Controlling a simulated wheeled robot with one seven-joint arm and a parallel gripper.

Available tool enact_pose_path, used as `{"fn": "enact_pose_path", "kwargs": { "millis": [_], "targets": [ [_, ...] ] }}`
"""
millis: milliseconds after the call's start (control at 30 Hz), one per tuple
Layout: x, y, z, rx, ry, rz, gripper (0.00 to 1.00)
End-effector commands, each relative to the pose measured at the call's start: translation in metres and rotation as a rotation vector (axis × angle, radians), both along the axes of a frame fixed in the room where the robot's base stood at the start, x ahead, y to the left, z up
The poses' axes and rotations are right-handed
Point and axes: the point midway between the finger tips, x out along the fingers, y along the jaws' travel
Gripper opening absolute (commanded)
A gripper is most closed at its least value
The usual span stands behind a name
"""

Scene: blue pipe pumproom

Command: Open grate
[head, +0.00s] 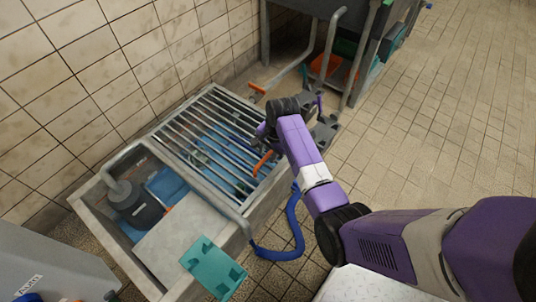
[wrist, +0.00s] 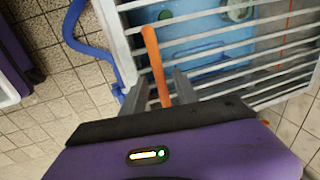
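The grate (head: 222,118), a frame of pale metal bars, lies flat over a blue-lined basin beside the tiled wall. It also shows in the wrist view (wrist: 222,47). An orange handle (head: 263,163) is at its near right side; a second orange handle (head: 257,88) is at its far corner. My gripper (head: 264,140) is low over the grate's right side. In the wrist view my gripper (wrist: 156,88) is open, with the orange handle (wrist: 153,52) between its grey fingers and gaps on both sides. The head view partly hides my fingers behind my wrist.
Left of the grate, an open basin holds a dark grey pump (head: 135,204) and a blue box (head: 167,187). A teal tray (head: 213,268) lies at its near edge. A blue hose (head: 296,230) loops onto the floor. A metal rack (head: 335,45) stands behind; tiled floor is clear at right.

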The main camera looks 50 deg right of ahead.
Motion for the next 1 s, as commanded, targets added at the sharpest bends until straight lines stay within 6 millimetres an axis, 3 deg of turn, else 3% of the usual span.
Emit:
{"fn": "enact_pose_path", "kwargs": {
  "millis": [267, 433, 1000],
  "targets": [
    [0.0006, -0.0001, -0.0007, 0.0, -0.001, 0.001, 0.34],
    [0.0005, 0.0, -0.0006, 0.0, -0.001, 0.001, 0.01],
    [0.0001, 0.0001, -0.0008, 0.0, 0.001, 0.001, 0.0]
  ]
}}
